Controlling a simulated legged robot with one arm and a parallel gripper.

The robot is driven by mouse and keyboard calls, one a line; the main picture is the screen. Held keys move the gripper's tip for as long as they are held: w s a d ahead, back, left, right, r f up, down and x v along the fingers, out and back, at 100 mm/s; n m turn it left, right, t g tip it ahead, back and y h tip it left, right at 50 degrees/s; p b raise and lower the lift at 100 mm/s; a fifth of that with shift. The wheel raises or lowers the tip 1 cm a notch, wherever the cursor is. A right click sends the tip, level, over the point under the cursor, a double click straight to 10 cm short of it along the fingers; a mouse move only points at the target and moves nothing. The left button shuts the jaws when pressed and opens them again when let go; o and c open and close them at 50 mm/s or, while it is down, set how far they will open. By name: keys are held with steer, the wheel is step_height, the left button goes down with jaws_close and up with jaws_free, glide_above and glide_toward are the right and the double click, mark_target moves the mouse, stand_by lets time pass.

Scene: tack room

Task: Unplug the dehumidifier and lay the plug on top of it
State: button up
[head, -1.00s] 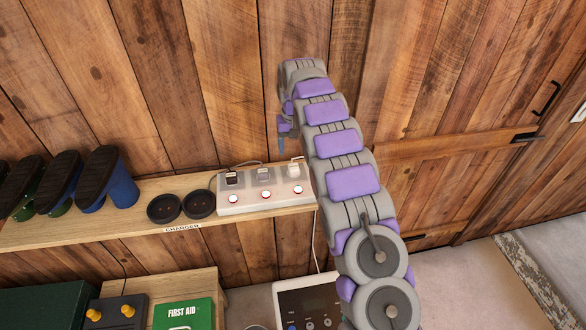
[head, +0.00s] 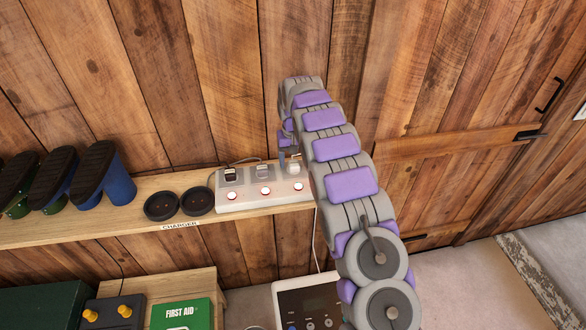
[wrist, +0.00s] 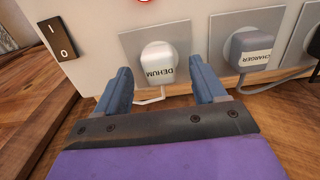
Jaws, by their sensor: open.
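The white plug labelled DEHUM (wrist: 159,66) sits in an end socket of the power strip (head: 250,204); in the head view it (head: 293,168) is at the strip's right end, partly covered by my arm. My gripper (wrist: 164,84) is open, with one finger on each side of the plug; no finger visibly touches it. In the head view, my gripper (head: 289,153) is mostly hidden by my arm. The dehumidifier (head: 284,295), pale with a dark control panel, stands below the shelf, partly covered by my arm. A white cord runs down towards it.
A grey plug labelled CHARGER (wrist: 250,50) is beside the white one, with a dark plug (head: 231,174) beyond. The strip stands on a wooden shelf (head: 60,221) with black round cups and boots. A green first aid box (head: 182,313) is below left.

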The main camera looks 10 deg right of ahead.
mark_target(294, 162)
steer(key=shift+f, duration=0.8)
steer(key=shift+c, duration=0.4)
stand_by(0.4)
jaws_close()
stand_by(0.4)
steer(key=shift+r, duration=0.1)
steer(key=shift+r+p, duration=1.05)
steer(key=shift+r, duration=1.85)
